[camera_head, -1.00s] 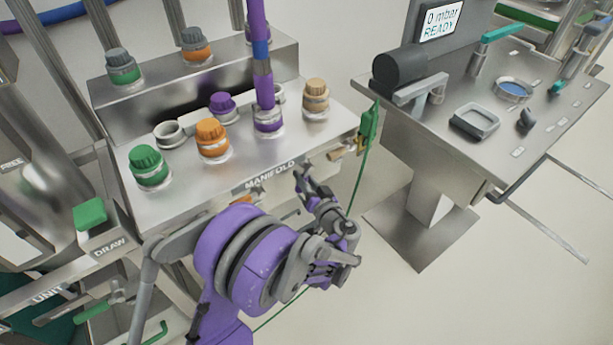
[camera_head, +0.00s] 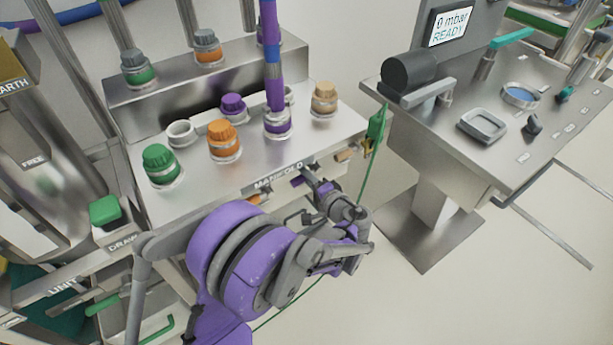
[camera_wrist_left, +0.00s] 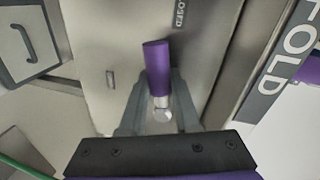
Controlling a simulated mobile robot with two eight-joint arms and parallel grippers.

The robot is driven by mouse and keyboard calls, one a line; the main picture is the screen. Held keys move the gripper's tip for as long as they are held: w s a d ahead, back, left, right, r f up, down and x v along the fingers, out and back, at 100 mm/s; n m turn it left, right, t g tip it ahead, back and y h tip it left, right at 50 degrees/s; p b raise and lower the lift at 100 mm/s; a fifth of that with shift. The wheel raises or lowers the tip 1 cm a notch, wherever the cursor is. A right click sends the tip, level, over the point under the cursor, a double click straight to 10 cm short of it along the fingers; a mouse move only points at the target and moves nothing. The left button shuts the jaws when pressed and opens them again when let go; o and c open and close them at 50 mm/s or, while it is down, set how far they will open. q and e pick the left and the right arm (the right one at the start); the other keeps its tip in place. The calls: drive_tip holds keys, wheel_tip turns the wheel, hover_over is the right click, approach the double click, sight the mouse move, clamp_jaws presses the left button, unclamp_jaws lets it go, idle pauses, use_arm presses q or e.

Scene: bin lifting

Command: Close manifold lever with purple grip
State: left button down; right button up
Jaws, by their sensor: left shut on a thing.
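The manifold (camera_head: 205,192) is a steel block with coloured caps on top and levers on its front face. The purple grip (camera_head: 297,181) of its lever shows just under the MANIFOLD label. In the left wrist view the purple grip (camera_wrist_left: 157,62) lies between the fingers, its metal stem towards the palm. Part of a "CLOSED" marking (camera_wrist_left: 179,14) shows beyond the grip. My left gripper (camera_head: 312,178) is at the front face, shut on the purple-grip lever; the fingers also show in the left wrist view (camera_wrist_left: 158,98). My right gripper is out of view.
A tan lever (camera_head: 347,153) is to the right of the purple one, and an orange lever (camera_head: 257,198) to its left, partly behind my arm. A green cable (camera_head: 370,175) hangs at the manifold's right end. A steel console (camera_head: 450,150) stands at right.

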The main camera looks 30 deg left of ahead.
use_arm(q)
drive_tip(key=shift+r+m, duration=0.4)
drive_tip(key=shift+m, duration=0.4)
drive_tip(key=shift+g, duration=0.3)
drive_tip(key=c, duration=0.6)
unclamp_jaws()
drive_tip(key=p+v, duration=0.1)
drive_tip(key=v, duration=0.9)
drive_tip(key=shift+s+d, duration=0.15)
drive_tip(key=shift+d, duration=0.25)
